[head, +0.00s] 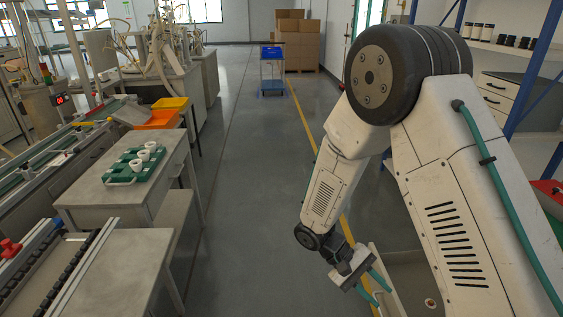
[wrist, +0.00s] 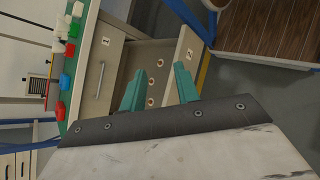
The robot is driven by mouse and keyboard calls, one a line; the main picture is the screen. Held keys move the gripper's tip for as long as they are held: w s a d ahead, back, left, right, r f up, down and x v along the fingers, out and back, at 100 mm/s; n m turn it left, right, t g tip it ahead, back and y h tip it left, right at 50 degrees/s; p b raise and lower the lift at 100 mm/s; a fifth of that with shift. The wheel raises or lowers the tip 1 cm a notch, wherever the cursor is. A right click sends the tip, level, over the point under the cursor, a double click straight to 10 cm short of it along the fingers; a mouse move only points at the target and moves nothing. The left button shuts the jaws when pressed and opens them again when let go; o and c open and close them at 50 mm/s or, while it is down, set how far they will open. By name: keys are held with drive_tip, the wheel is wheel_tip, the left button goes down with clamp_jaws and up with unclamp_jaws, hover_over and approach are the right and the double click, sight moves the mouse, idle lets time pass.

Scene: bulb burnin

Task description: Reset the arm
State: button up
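My gripper (head: 374,287) hangs low at the end of my bent arm, at the lower right of the head view. In the wrist view my gripper (wrist: 160,84) shows two teal fingers spread apart with nothing between them. Beyond the fingers is an open drawer (wrist: 184,62) marked 2, with several small round pale things (wrist: 151,82) inside. In the head view the fingers are beside this drawer's edge (head: 383,275); I cannot tell whether they touch it.
A closed drawer (wrist: 101,80) marked 1 is beside the open one. A grey table (head: 90,190) with a green tray (head: 120,172) of white cups stands at left. The middle floor is clear.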

drive_tip(key=s+d+r+m+t+y, duration=0.1)
drive_tip(key=s+r+t+y, duration=0.3)
drive_tip(key=s+r, duration=0.4)
drive_tip(key=s+d+r+m+t+y, duration=0.2)
drive_tip(key=s+r, duration=0.6)
drive_tip(key=r, duration=1.2)
drive_tip(key=d+t+y, duration=0.1)
drive_tip(key=t+y, duration=0.1)
drive_tip(key=y, duration=0.1)
drive_tip(key=shift+r+m+y, duration=0.3)
drive_tip(key=shift+r, duration=0.1)
drive_tip(key=shift+d, duration=0.15)
